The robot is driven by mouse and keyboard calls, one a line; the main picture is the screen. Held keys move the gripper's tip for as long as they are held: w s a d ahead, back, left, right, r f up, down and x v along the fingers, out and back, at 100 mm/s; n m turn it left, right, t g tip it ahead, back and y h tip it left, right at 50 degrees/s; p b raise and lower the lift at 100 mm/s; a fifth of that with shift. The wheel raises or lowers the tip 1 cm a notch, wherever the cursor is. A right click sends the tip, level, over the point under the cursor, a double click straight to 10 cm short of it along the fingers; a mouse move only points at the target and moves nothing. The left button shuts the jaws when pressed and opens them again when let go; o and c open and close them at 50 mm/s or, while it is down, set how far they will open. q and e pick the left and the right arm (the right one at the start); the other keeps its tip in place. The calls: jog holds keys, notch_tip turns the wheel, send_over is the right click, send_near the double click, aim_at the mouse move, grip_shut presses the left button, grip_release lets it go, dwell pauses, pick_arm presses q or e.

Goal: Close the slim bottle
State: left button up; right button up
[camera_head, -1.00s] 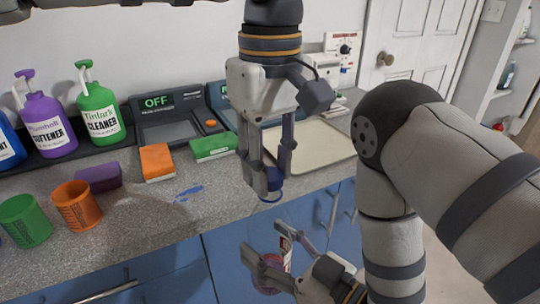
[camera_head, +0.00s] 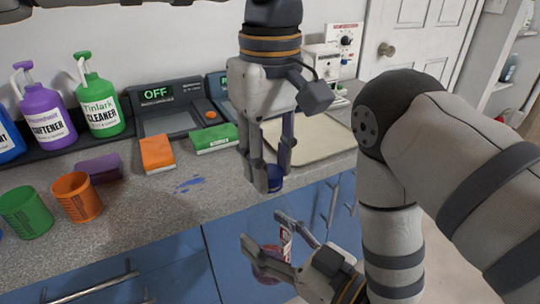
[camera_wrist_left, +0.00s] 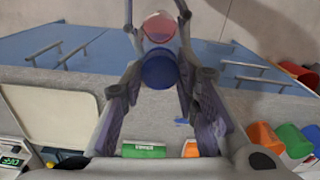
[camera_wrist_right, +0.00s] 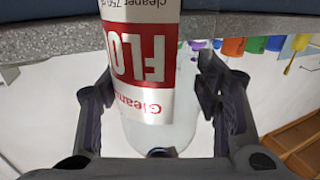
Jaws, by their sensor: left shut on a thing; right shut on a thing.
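My left gripper (camera_head: 272,172) points down and is shut on a small dark blue cap (camera_head: 274,183). The cap also shows between the fingers in the left wrist view (camera_wrist_left: 160,70). Below it, my right gripper (camera_head: 268,232) is shut on the slim bottle, a clear one with a red and white label (camera_head: 285,238). The bottle's label fills the middle of the right wrist view (camera_wrist_right: 140,60), with lettering upside down. In the left wrist view the bottle (camera_wrist_left: 158,27) shows just beyond the cap. I cannot tell whether cap and bottle neck touch.
The speckled counter (camera_head: 150,215) carries an orange cup (camera_head: 76,197), a green cup (camera_head: 25,212), sponges (camera_head: 157,154) and pump bottles (camera_head: 98,102) at left. A cream tray (camera_head: 315,138) lies behind my left gripper. Blue cabinet fronts (camera_head: 235,245) stand behind the bottle.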

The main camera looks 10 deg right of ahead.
pick_arm(q)
jog(key=m, duration=0.5)
jog(key=shift+f, duration=0.1)
jog(key=m, duration=1.2)
jog(key=shift+s+d+m, duration=0.1)
jog(key=shift+m, duration=1.1)
jog(key=o, duration=0.7)
jog(key=shift+c, duration=0.5)
